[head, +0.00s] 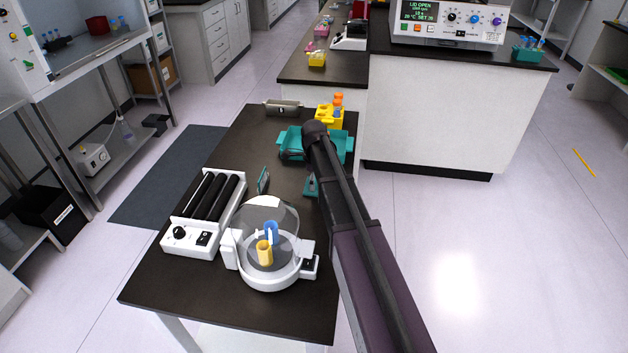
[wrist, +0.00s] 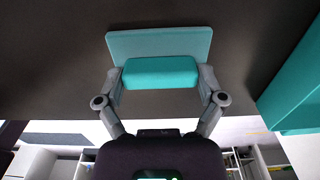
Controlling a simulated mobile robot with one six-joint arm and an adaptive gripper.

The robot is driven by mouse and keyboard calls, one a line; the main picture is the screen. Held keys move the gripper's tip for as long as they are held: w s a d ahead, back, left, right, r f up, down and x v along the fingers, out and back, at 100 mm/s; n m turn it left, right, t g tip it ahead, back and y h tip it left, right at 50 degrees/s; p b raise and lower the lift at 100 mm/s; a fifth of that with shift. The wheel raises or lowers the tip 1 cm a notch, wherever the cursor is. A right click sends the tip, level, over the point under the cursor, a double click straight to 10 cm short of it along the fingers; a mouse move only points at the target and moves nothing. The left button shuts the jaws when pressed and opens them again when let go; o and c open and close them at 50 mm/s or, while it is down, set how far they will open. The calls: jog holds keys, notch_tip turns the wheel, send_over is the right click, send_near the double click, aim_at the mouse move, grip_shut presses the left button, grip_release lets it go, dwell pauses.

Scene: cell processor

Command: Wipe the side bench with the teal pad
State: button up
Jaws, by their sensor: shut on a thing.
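The teal pad (wrist: 160,46) shows in the wrist view as a flat pale-teal slab with a thicker teal block on it. My gripper (wrist: 160,76) is shut on that block, one finger on each side. The dark bench top (wrist: 50,50) fills the view behind the pad; I cannot tell whether they touch. In the head view the side bench (head: 195,285) is a long dark table. My arm reaches over its right side and largely hides the gripper and pad there.
A teal tray (head: 346,148) and a yellow rack (head: 329,114) stand at the bench's far end. A white roller device (head: 180,238) and a clear-lidded round device (head: 270,277) fill the near middle. A small teal upright piece (head: 263,180) stands behind them. The near left corner is clear.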

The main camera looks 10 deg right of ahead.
jog(key=shift+s+a, duration=0.25)
jog(key=shift+s, duration=0.3)
jog(key=shift+r, duration=0.15)
jog(key=shift+r+p, duration=2.35)
jog(key=shift+p, duration=0.2)
jog(key=shift+r, duration=0.1)
